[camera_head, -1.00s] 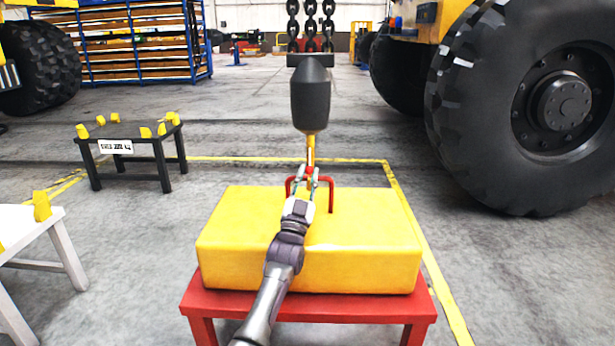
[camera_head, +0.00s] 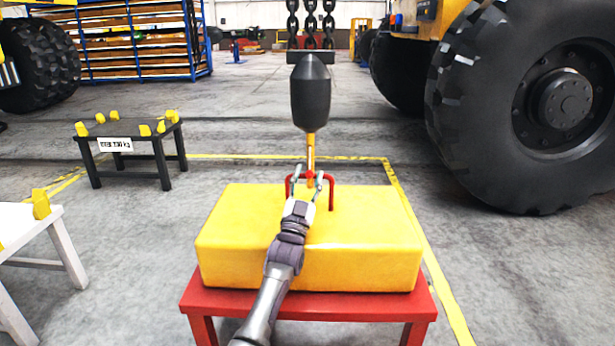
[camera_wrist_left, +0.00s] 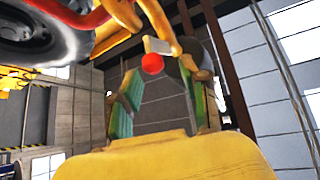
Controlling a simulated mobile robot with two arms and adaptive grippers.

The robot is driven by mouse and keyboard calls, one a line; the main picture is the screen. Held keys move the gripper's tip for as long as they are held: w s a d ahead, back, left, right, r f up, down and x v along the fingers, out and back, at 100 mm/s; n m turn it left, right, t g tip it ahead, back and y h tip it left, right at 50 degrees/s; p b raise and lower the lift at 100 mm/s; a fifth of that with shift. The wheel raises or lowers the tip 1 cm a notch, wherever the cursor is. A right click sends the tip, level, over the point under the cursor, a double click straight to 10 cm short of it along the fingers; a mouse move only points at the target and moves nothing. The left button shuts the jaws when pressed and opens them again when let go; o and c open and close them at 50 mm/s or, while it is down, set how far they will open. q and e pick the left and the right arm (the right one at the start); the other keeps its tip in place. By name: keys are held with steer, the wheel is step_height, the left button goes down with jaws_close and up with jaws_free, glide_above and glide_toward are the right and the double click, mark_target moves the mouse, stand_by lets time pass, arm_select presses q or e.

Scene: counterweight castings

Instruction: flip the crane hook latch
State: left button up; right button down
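The yellow crane hook (camera_head: 310,147) hangs under a dark grey hook block (camera_head: 311,98). Its lower part is at the red lifting bar (camera_head: 331,190) on the yellow casting (camera_head: 365,235); whether it is through the bar I cannot tell. A red ball (camera_head: 310,174), apparently the latch's knob, shows low on the hook. My left gripper (camera_head: 308,176) is open, its fingers spread either side of the hook and ball. In the left wrist view the red ball (camera_wrist_left: 152,63) sits beside a pale plate (camera_wrist_left: 157,45), in front of the open fingers. My right gripper is not in view.
The casting rests on a red stand (camera_head: 300,304). A black stand (camera_head: 130,145) with yellow corner blocks is at left, a white one (camera_head: 35,240) nearer. A huge tyre (camera_head: 545,105) stands at right. Chains (camera_head: 311,25) hang above. Floor around the red stand is clear.

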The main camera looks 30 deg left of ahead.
arm_select(q)
steer(key=shift+s+r, duration=0.1)
steer(key=shift+r, duration=0.2)
steer(key=s+d+f, duration=0.2)
steer(key=s+d, duration=0.2)
steer(key=s, duration=0.9)
steer(key=shift+s, duration=0.4)
